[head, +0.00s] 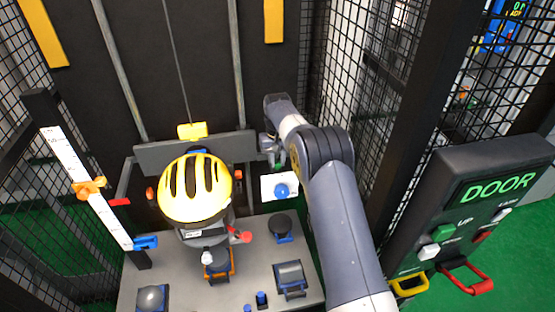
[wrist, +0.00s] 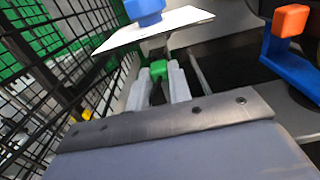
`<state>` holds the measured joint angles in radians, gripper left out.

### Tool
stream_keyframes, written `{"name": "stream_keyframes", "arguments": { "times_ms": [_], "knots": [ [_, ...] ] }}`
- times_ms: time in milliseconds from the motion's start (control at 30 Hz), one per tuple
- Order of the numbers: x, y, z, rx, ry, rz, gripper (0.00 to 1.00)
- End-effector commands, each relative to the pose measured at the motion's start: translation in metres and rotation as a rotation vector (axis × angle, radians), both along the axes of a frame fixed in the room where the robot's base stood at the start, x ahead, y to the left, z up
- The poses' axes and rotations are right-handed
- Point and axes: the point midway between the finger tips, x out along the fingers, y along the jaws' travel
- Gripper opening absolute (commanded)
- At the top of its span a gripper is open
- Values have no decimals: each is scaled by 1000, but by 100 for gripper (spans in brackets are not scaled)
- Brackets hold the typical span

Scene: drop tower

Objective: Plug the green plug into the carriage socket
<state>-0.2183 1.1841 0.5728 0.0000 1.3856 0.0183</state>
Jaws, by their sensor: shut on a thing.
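The green plug (wrist: 159,71) sits between the two pale fingers of my gripper (wrist: 157,85) in the wrist view, and the fingers are shut on it. In the head view my gripper (head: 271,148) is beyond the white plate with the blue knob (head: 281,190), to the right of the carriage. The carriage (head: 160,156) looks like a grey crosspiece under a yellow block and hanging cable, with a yellow helmet (head: 195,188) in front of it. I cannot make out the carriage socket in either view. In the wrist view the white plate (wrist: 172,24) is just beyond the plug; contact is unclear.
A grey bench (head: 180,255) holds several black and blue fixtures. A white scale (head: 85,190) with an orange clamp stands at left. Wire mesh (head: 395,50) encloses the right side close to my arm. A DOOR control panel (head: 490,190) stands at right.

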Motion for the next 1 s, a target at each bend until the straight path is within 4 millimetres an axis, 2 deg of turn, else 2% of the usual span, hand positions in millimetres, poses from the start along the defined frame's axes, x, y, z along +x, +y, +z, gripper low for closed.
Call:
{"name": "stream_keyframes", "arguments": {
  "times_ms": [400,433,700,1000],
  "knots": [
    [0,0,-4,0,-1,0,6],
    [0,0,-3,0,-1,0,22],
    [0,0,-3,0,-1,0,44],
    [0,0,0,0,-2,0,44]
  ]
}}
